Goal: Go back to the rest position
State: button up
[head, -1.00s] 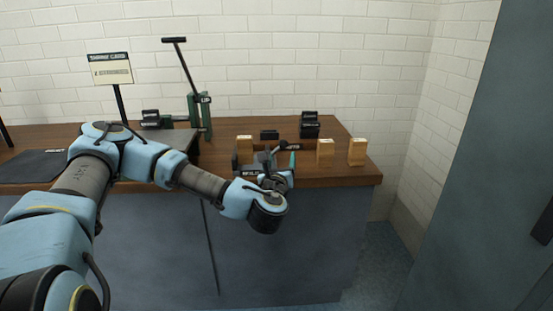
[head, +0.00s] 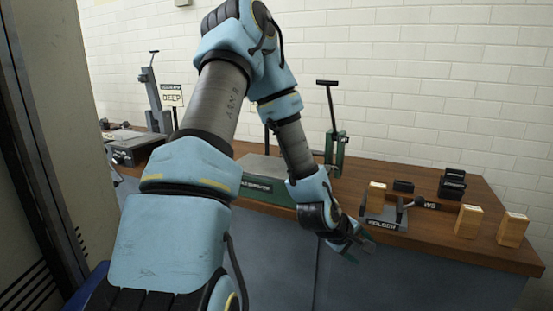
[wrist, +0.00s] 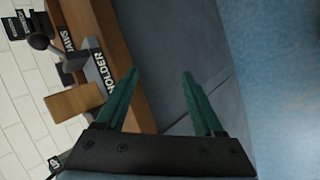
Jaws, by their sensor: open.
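My gripper (head: 357,246) hangs in front of the bench's front edge, below and left of the holder, in the head view. In the wrist view its two green fingers (wrist: 160,88) stand wide apart with nothing between them. The fingers point past the bench edge toward the grey bench front and blue floor. My arm is raised and bent across the middle of the head view.
The wooden bench (head: 490,250) carries a holder (head: 384,220), a wooden block inside or behind it (head: 376,196), two more blocks (head: 468,221) (head: 512,229), black parts (head: 452,184) and a green lever press (head: 334,150). A dark panel edge (head: 45,150) stands close at left.

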jog(key=a+r+m+g+y, duration=0.1)
jog(key=a+r+m+y, duration=0.2)
jog(key=a, duration=0.6)
jog(key=a+r+m+y, duration=0.2)
jog(key=a+r, duration=0.2)
jog(key=a, duration=0.6)
jog(key=s+a+r+m+g+y+p, duration=0.1)
jog(key=s+a+r+m+g+y, duration=0.1)
jog(key=s+a+r, duration=0.4)
jog(key=s+a, duration=0.1)
jog(key=a, duration=0.2)
jog(key=shift+a+r, duration=0.15)
jog(key=shift+a, duration=0.05)
